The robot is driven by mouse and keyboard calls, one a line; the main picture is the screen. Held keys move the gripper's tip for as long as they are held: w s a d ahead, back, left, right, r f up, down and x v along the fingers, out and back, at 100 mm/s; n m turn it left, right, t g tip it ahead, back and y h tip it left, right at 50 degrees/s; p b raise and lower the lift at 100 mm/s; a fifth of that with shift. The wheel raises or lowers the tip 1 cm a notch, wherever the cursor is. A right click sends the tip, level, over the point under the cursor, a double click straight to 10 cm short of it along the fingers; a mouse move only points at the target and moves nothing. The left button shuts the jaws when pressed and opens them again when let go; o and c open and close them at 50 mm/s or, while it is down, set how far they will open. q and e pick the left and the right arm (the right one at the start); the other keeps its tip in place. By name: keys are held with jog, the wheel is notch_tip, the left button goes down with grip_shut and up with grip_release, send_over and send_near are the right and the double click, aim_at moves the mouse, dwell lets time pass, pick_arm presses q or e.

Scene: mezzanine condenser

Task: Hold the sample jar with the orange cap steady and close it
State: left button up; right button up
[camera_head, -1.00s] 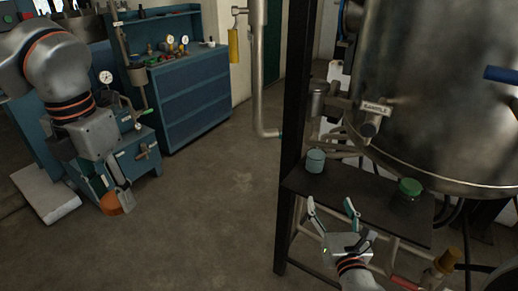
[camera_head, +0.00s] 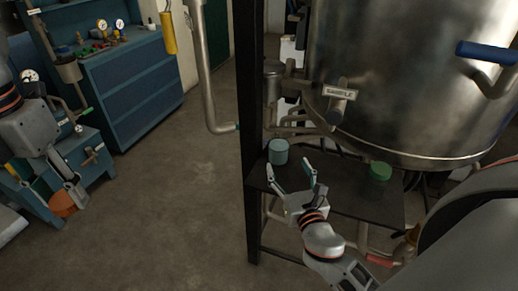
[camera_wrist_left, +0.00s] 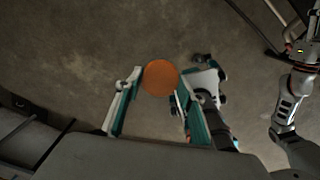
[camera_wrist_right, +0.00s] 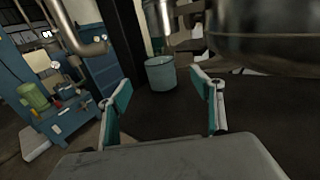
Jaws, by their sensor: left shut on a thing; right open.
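My left gripper (camera_head: 70,194) is shut on the orange cap (camera_head: 63,205), low at the far left of the head view. In the left wrist view the round orange cap (camera_wrist_left: 160,78) sits between the two fingertips. The sample jar (camera_head: 278,151), pale blue-green, stands upright on a dark shelf (camera_head: 335,198) and shows no cap. My right gripper (camera_head: 289,169) is open and empty just in front of the jar. In the right wrist view the jar (camera_wrist_right: 160,73) is beyond the spread fingers, apart from them.
A green-capped jar (camera_head: 379,174) stands further right on the shelf. A dark post (camera_head: 251,130) rises beside the shelf's left side. A steel vessel (camera_head: 400,80) with a valve labelled SAMPLE (camera_head: 339,93) hangs over the back. A blue cabinet (camera_head: 135,90) is at left. The floor between is clear.

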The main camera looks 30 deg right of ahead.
aim_at(282, 154)
jog(key=x, duration=0.5)
jog(key=shift+w, duration=0.15)
jog(key=shift+p+x, duration=0.55)
jog(key=shift+x, duration=2.05)
jog(key=shift+r, duration=0.15)
jog(key=c, duration=1.3)
